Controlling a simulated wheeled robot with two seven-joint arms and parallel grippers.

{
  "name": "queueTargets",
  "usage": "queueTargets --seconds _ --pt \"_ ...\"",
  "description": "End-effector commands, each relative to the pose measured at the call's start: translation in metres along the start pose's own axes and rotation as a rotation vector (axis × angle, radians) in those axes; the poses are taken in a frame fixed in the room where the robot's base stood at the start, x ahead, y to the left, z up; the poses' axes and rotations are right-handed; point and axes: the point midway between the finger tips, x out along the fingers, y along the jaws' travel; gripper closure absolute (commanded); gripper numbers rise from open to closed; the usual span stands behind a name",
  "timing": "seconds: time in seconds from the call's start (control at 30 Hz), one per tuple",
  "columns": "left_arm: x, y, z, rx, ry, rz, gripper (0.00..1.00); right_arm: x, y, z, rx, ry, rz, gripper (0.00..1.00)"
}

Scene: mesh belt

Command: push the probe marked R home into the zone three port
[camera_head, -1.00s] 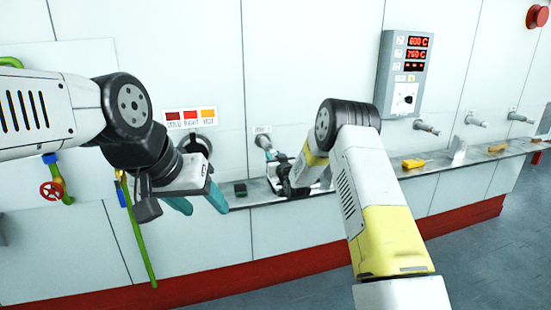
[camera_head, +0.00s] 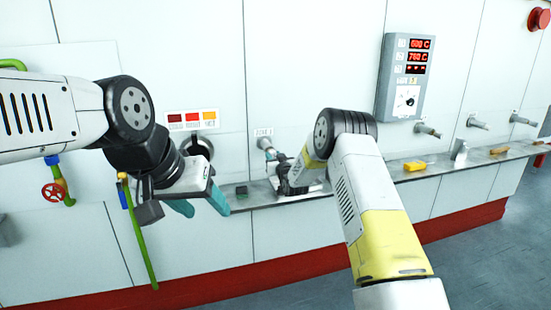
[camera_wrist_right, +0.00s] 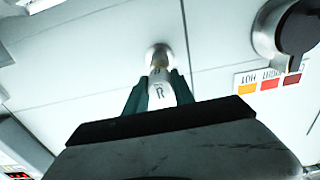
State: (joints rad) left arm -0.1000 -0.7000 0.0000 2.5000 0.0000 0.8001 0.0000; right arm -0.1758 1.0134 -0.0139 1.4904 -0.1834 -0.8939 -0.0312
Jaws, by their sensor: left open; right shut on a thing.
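The probe marked R (camera_wrist_right: 160,92) is a pale cylinder with a black letter R, seen in the right wrist view. My right gripper (camera_wrist_right: 159,88) is shut on it, one teal finger on each side. The probe's far end points at a round metal port (camera_wrist_right: 158,55) in the white wall and appears to meet it; how deep it sits cannot be told. In the head view that port (camera_head: 266,144) is under a small label too blurred to read. My right gripper's fingers are mostly hidden there. My left gripper (camera_head: 199,204) is open and empty, its teal fingers pointing down before the wall.
More ports (camera_head: 427,129) stick out at the right. A red-digit display box (camera_head: 405,75) hangs above. A coloured label strip (camera_head: 192,118) marks a dark round fitting.

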Motion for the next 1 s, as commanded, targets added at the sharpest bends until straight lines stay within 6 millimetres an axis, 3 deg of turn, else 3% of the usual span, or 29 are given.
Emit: queueTargets --seconds 0.37,0.4,0.53,0.87,1.0 --pt "0.000 0.000 0.000 0.000 0.000 0.000 0.44 0.009 0.000 -0.001 0.000 0.002 0.000 1.00" --pt "0.000 0.000 0.000 0.000 0.000 0.000 0.44 0.010 0.000 -0.001 0.000 0.001 0.000 0.68" --pt "0.000 0.000 0.000 0.000 0.000 0.000 0.44 0.009 0.000 -0.001 0.000 0.001 0.000 0.44" --pt "0.000 0.000 0.000 0.000 0.000 0.000 0.44 0.007 0.000 0.000 0.000 -0.001 0.000 0.44" --pt "0.000 0.000 0.000 0.000 0.000 0.000 0.44 -0.006 0.000 0.000 0.000 -0.002 0.000 0.44"
